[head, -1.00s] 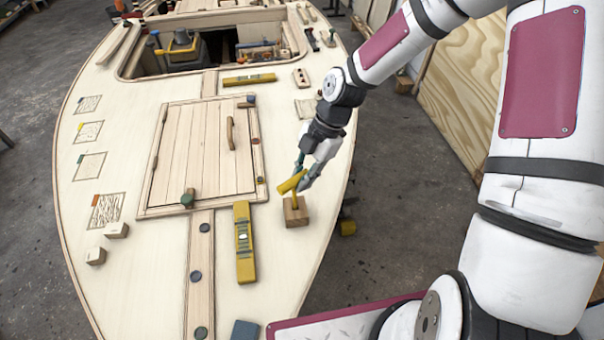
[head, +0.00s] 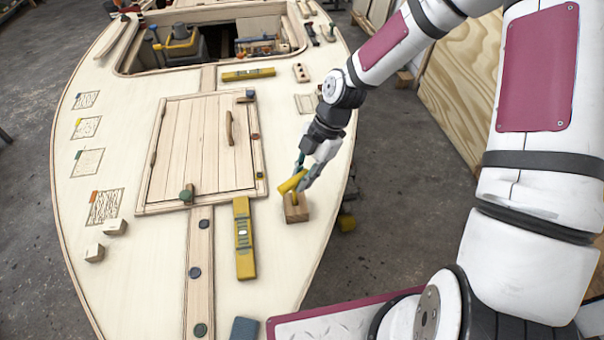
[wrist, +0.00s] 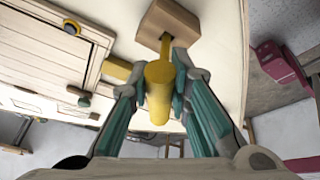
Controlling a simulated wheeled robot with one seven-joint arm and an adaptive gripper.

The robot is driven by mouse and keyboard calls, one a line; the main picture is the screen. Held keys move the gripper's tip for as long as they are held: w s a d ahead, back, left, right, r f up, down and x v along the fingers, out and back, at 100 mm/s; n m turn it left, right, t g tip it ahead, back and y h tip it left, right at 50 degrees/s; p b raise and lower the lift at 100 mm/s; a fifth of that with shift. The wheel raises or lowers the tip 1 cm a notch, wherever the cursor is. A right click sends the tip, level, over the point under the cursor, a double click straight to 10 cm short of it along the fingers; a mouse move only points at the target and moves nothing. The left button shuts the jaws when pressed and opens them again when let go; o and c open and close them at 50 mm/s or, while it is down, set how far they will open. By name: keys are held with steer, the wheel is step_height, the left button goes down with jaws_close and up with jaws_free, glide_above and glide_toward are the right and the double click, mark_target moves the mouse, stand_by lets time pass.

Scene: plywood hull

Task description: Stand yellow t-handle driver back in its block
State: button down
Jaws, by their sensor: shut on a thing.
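The yellow t-handle driver (head: 292,183) is in my gripper (head: 303,178), with its thick crossbar between the fingers. In the wrist view the crossbar (wrist: 159,92) lies between the teal finger pads of my gripper (wrist: 160,95), and the thin shaft runs to the wooden block. The block (head: 297,213) sits on the deck near its right edge; it also shows at the top of the wrist view (wrist: 170,20). The shaft's end meets the block in both views. I cannot tell how deep it sits in the hole, and the fingers hide part of the handle.
A yellow spirit level (head: 244,262) lies left of the block. A planked hatch (head: 190,150) with a wooden handle is further left. A blue-grey block (head: 244,329) lies at the front. The deck's edge is close on the right.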

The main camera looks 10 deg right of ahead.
steer(key=shift+f+b, duration=0.3)
steer(key=shift+f, duration=0.55)
steer(key=c, duration=1.4)
jaws_free()
steer(key=v, duration=1.2)
steer(key=shift+r, duration=0.1)
